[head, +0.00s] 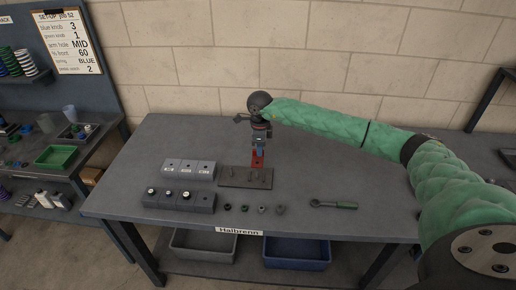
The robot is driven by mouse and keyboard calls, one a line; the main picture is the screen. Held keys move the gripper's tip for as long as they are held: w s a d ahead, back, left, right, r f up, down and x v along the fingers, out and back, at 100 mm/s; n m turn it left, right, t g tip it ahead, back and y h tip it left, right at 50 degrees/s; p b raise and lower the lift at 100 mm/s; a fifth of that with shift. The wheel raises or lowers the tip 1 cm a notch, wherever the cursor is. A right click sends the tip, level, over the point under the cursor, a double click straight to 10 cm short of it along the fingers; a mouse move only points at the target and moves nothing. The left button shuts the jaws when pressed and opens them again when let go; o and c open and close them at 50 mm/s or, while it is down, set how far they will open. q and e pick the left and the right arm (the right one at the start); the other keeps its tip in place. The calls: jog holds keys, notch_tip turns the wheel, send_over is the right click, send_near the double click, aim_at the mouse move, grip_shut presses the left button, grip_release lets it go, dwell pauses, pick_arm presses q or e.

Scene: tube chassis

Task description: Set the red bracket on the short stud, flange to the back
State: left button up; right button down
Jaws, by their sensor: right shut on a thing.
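The red bracket (258,159) is upright in my right gripper (260,148), which points down above the back of the dark base plate (232,183). My right gripper is shut on the bracket's upper part. The bracket's lower end shows just over the plate's back right part; I cannot tell whether it touches a stud. Small upright studs stand on the plate, but their heights are hard to compare at this size. The bracket's flange direction is too small to make out. My left gripper is not in view.
Several small dark nuts (262,209) lie in front. A green-handled wrench (334,204) lies to the right. The table's right part is clear under my arm.

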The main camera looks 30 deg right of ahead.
aim_at(260, 161)
jog(key=shift+f, duration=1.6)
pick_arm(q)
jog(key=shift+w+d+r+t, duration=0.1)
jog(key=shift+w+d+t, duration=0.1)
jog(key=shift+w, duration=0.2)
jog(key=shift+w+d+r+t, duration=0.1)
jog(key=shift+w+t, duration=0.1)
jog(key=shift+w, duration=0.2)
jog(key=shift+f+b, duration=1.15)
jog(key=shift+b, duration=0.1)
pick_arm(e)
jog(key=shift+r, duration=0.1)
